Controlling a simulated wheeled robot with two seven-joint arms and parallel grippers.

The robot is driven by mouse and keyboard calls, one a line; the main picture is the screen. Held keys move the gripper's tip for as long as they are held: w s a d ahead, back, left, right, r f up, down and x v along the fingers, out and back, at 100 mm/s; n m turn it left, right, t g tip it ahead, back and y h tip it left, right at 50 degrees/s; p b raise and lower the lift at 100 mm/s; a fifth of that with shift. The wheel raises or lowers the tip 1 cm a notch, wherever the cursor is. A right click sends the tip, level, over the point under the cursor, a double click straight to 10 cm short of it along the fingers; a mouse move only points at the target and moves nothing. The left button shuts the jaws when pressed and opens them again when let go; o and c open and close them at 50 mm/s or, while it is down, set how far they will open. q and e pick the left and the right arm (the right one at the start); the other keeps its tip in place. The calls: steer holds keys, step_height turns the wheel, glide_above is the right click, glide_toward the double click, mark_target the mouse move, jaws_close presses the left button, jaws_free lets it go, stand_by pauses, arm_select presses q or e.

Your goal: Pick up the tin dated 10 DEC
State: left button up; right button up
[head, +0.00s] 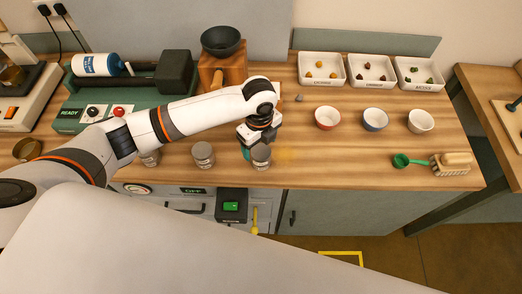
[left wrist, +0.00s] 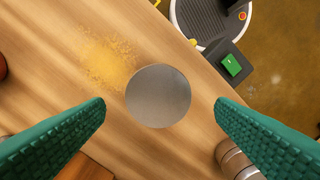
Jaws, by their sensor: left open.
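Several grey tins stand near the front edge of the table. One tin (head: 261,157) is under my left gripper (head: 254,146), another tin (head: 203,155) stands to its left, and a third tin (head: 150,158) is partly behind my left arm. No date can be read on any of them. In the left wrist view, the round grey lid of a tin (left wrist: 158,96) lies between my two open green fingers, with a gap on both sides. A neighbouring tin (left wrist: 235,160) shows beside the right finger, partly hidden by it. My right gripper is not in view.
Yellow powder (head: 285,155) is spilled right of the tin under my gripper. Three small bowls (head: 374,119), a green scoop (head: 401,161) and a brush (head: 450,170) are farther right. A wooden block with a dark bowl (head: 221,41) stands behind my gripper.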

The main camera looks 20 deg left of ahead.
mark_target(261, 151)
arm_select(q)
steer(key=shift+s+d+f+p, duration=0.1)
steer(key=shift+f+p, duration=0.05)
steer(key=shift+f, duration=0.45)
steer(key=shift+d+f+p, duration=0.1)
steer(key=shift+f+p, duration=0.05)
steer(key=shift+f, duration=0.9)
steer(key=shift+c, duration=0.2)
